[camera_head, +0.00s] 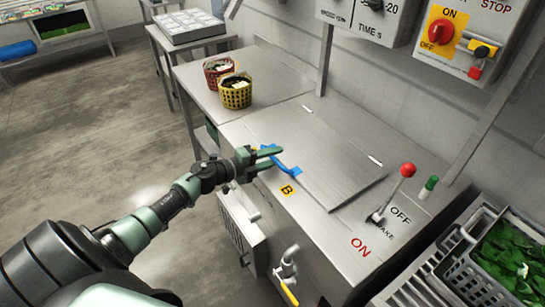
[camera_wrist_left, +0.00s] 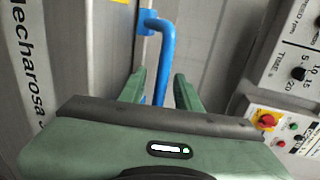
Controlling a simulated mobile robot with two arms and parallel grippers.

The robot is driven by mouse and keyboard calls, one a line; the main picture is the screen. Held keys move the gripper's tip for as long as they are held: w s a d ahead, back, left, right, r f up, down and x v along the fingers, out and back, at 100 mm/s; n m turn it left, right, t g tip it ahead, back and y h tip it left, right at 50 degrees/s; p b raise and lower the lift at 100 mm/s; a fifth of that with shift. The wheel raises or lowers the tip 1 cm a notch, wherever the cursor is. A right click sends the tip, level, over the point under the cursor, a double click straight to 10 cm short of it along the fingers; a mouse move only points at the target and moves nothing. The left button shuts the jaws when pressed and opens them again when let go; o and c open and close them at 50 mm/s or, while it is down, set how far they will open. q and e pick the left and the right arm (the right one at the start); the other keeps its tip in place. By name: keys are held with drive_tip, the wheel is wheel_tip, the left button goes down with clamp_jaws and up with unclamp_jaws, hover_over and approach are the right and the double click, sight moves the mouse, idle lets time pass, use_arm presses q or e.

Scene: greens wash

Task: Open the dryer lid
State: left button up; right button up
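The dryer lid (camera_head: 325,155) is a flat steel panel lying shut on top of the steel machine. A blue bar handle (camera_head: 286,167) is fixed near its front edge, and it also shows in the left wrist view (camera_wrist_left: 166,48). My left gripper (camera_head: 277,158) is at this handle with its green fingers apart. In the left wrist view, the blue bar runs between the two open fingers (camera_wrist_left: 160,88); I cannot tell if either touches it. My right gripper is not in view.
Red and yellow baskets (camera_head: 236,95) stand on the machine's far end. A red-knobbed lever (camera_head: 407,170) and a green-topped post (camera_head: 428,187) stand to the right. A crate of greens (camera_head: 470,285) is at bottom right. Control boxes (camera_head: 470,40) hang above.

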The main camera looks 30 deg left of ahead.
use_arm(q)
clamp_jaws()
idle(1.3)
